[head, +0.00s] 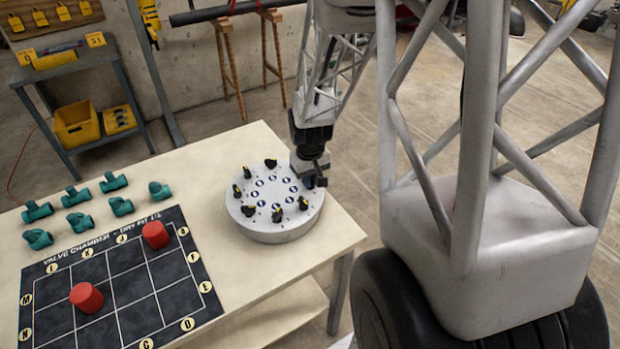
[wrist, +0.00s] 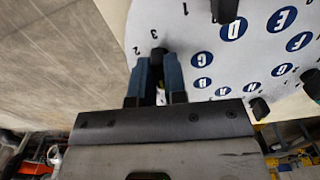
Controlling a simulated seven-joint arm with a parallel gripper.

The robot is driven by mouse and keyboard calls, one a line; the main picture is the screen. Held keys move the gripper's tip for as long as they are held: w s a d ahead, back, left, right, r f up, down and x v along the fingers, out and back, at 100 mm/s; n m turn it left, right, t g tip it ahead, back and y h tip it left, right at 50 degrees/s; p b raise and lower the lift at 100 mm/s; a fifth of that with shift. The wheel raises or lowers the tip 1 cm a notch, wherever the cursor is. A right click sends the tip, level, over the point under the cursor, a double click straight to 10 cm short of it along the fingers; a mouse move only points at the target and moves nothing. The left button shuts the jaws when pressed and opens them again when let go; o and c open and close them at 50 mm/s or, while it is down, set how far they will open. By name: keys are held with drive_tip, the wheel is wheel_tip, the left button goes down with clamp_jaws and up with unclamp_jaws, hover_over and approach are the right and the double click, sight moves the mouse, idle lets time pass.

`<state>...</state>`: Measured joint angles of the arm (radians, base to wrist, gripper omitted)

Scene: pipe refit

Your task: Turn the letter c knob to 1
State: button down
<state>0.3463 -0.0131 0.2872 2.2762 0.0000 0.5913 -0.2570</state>
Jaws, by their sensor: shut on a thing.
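The round grey dial plate (head: 284,230) sits on the table and carries a ring of black knobs and blue letter discs. My gripper (head: 314,174) is at its far right edge, pointing down. In the wrist view my gripper's blue-grey fingers (wrist: 160,78) are closed around a black knob (wrist: 158,53) by the plate's edge. The blue letter C disc (wrist: 202,59) is just right of this knob. Printed digits 2 and 3 show near it, and a 1-like mark shows further up. The fingers hide much of the knob, so I cannot tell where it points.
Other black knobs (head: 276,214) stand close by on the plate. A dark grid mat (head: 120,290) with two red cylinders and several green pipe fittings (head: 75,196) lie on the table to the left. The table's right edge is close to the plate.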

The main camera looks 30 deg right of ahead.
drive_tip(key=m, duration=0.5)
drive_tip(key=shift+m, duration=0.3)
drive_tip(key=m, duration=0.5)
idle(0.4)
drive_tip(key=c, duration=1.2)
unclamp_jaws()
drive_tip(key=shift+o, duration=0.2)
drive_tip(key=shift+r, duration=0.2)
drive_tip(key=shift+r, duration=3.75)
